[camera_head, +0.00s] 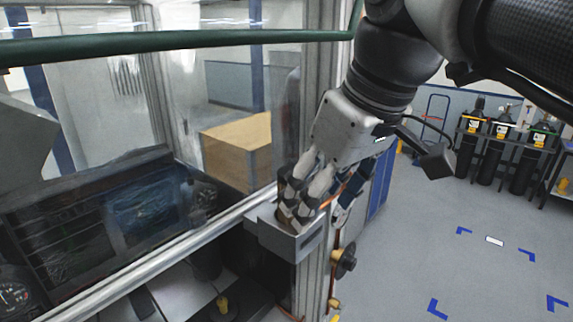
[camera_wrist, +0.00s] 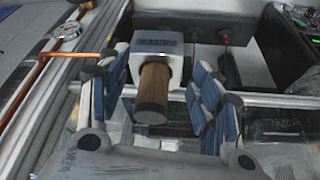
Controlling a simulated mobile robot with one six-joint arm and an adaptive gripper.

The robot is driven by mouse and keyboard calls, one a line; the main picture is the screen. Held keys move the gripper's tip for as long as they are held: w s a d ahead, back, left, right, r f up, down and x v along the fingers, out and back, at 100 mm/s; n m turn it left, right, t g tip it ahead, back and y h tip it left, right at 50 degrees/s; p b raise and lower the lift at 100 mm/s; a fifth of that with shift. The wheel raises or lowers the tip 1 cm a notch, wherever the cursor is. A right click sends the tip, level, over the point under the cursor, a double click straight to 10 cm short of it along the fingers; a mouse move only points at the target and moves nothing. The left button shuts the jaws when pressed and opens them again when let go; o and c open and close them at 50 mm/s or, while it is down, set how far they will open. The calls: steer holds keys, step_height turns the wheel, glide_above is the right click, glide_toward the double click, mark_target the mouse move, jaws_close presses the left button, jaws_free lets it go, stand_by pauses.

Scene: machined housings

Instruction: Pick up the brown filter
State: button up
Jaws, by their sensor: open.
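The brown filter (camera_wrist: 153,95) is a ribbed brown cylinder in the wrist view. It stands out from a pale grey, box-shaped housing (camera_wrist: 157,50), which also shows in the head view (camera_head: 304,246). My gripper (camera_head: 295,207) is open, pointing down at the housing by the clear panel. In the wrist view, the blue-padded fingers of my gripper (camera_wrist: 158,72) lie on either side of the filter, with gaps showing on both sides. In the head view the fingers hide most of the filter.
A metal rail (camera_head: 150,262) and clear panels run along the left of the housing. Brass-coloured fittings (camera_head: 345,262) sit just right of it. A cardboard box (camera_head: 238,150) is behind the panel. Gas cylinders (camera_head: 495,145) stand far right, with open floor before them.

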steer(key=w+a, duration=0.1)
steer(key=w, duration=0.1)
steer(key=w+a+f+p, duration=0.1)
steer(key=w+a, duration=0.1)
steer(key=shift+w+a+f, duration=0.1)
steer(key=shift+w+a, duration=0.1)
steer(key=shift+a, duration=0.05)
steer(key=shift+s+d, duration=0.15)
steer(key=shift+s, duration=0.1)
steer(key=shift+w, duration=0.2)
steer(key=c, duration=0.4)
steer(key=shift+s, duration=0.1)
steer(key=c, duration=0.8)
